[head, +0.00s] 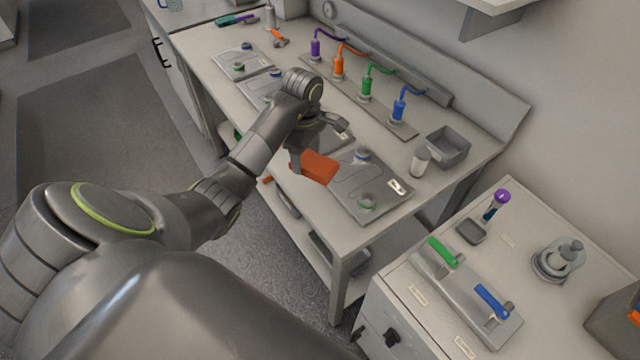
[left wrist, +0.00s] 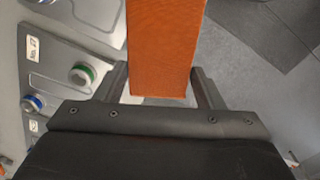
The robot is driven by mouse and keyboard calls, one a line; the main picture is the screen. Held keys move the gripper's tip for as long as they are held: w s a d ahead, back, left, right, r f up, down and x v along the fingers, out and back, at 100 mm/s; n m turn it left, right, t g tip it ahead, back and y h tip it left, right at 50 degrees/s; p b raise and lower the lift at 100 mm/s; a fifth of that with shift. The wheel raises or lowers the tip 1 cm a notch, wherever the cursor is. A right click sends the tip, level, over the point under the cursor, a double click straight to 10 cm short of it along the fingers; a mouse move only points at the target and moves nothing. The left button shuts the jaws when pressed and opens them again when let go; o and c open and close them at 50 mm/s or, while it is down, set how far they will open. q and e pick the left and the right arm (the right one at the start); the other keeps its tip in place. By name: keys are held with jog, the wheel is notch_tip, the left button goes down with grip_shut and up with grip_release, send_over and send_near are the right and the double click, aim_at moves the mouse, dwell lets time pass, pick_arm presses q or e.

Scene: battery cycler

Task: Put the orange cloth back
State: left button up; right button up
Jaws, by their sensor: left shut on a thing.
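The orange cloth (head: 319,167) looks like a folded orange block in the head view. My left gripper (head: 304,160) is shut on it near the front edge of the workbench. In the left wrist view the cloth (left wrist: 162,45) runs up between the two fingers of my left gripper (left wrist: 165,85). I cannot tell in the head view whether the cloth touches the bench or hangs above it. My right gripper is not in view.
A grey plate (head: 372,205) with ringed ports lies beside the cloth on the bench (head: 300,208). Purple, orange, green and blue connectors (head: 366,86) stand along the back. A grey bin (head: 447,146) and white jar (head: 419,162) are at right. A lower shelf shows below.

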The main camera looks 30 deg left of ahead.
pick_arm(q)
jog(key=shift+w+d, duration=0.1)
jog(key=shift+d, duration=0.05)
jog(key=shift+f+b, duration=0.15)
jog(key=shift+b, duration=0.15)
notch_tip(320, 180, down, 5)
jog(key=b, duration=0.5)
jog(key=shift+f, duration=0.1)
jog(key=shift+f+b, duration=0.6)
jog(key=shift+f, duration=0.1)
notch_tip(320, 180, down, 3)
jog(key=shift+r+p, duration=0.15)
jog(key=shift+p, duration=0.25)
